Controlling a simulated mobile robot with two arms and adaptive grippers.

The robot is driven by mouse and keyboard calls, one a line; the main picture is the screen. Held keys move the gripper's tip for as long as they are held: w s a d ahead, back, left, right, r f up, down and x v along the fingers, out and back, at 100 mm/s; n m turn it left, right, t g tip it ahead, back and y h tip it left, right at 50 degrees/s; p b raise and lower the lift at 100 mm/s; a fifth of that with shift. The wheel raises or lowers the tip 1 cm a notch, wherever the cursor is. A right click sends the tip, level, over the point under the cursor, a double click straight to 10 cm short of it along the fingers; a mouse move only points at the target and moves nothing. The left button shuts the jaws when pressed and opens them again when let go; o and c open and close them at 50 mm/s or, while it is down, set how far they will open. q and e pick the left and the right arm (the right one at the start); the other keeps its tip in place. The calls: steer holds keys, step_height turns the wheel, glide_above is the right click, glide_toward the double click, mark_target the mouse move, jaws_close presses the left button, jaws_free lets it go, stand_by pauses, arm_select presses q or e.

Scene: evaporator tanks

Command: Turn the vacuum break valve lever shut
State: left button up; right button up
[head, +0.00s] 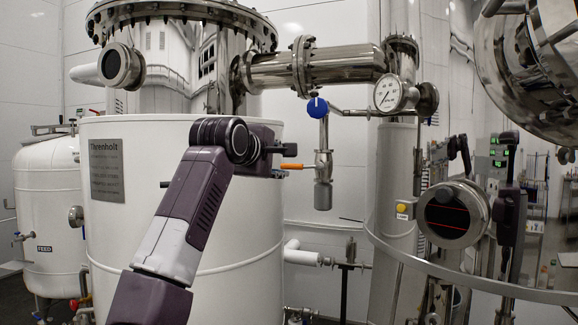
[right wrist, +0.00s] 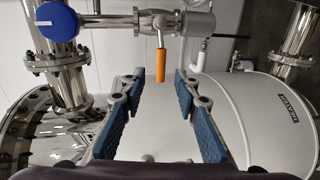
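The vacuum break valve's orange lever (head: 292,166) sticks out level to the left from a small steel valve (head: 323,160) on the vertical pipe under the blue knob. In the right wrist view the orange lever (right wrist: 161,66) points from the valve body (right wrist: 158,20) towards me. My right gripper (head: 271,158) is just left of the lever in the head view. The right wrist view shows its blue-padded fingers (right wrist: 160,92) spread wide, with the lever's end centred near the fingertips. I see no finger touching it. My left gripper is not in view.
A blue knob (head: 317,107) sits above the valve, with a pressure gauge (head: 394,94) to its right. The large white Threnholt tank (head: 130,240) stands behind my arm. A shiny steel column (head: 398,180) is to the right; the white wall shows between.

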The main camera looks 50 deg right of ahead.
steer(key=shift+v, duration=1.45)
